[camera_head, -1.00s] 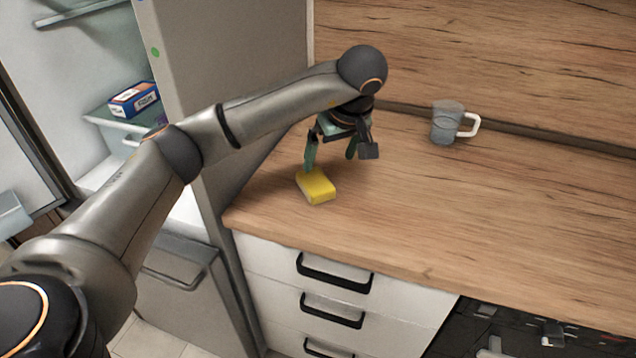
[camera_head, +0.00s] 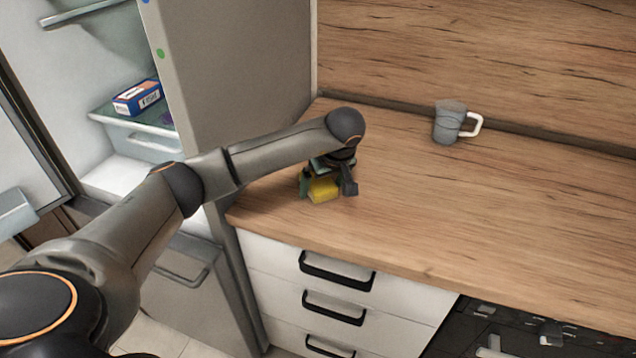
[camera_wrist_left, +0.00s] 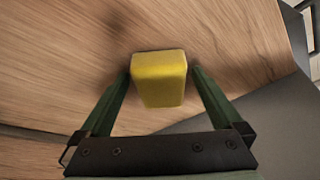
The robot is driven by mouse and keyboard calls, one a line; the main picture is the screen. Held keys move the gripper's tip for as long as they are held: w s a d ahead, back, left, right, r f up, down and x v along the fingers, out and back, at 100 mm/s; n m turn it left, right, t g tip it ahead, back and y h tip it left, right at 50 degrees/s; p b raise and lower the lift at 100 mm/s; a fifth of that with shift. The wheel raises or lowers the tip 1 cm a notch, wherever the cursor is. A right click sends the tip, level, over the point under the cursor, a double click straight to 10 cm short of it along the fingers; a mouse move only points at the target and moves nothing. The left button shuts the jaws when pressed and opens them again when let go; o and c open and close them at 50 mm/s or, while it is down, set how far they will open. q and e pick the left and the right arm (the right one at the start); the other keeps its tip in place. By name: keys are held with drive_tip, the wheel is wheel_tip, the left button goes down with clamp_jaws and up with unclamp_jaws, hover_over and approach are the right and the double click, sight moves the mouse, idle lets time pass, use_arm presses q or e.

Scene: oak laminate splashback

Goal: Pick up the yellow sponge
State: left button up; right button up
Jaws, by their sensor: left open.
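The yellow sponge (camera_head: 323,190) lies on the wooden counter near its left end. My left gripper (camera_head: 322,190) is lowered over it and open, with its fingers on either side of the sponge. In the left wrist view the sponge (camera_wrist_left: 159,78) sits between the two green fingers of the left gripper (camera_wrist_left: 160,82), with a gap showing on both sides. Part of the sponge is hidden by the gripper in the head view. My right gripper is not in view.
A grey mug (camera_head: 449,123) with a white handle stands at the back of the counter (camera_head: 480,200), well to the right. An open fridge with a blue box (camera_head: 137,97) is at the left. White drawers (camera_head: 335,285) are below. The counter's middle is clear.

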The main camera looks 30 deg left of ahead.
use_arm(q)
drive_tip(key=c, duration=1.2)
drive_tip(key=shift+c, duration=0.2)
drive_tip(key=shift+r, duration=0.1)
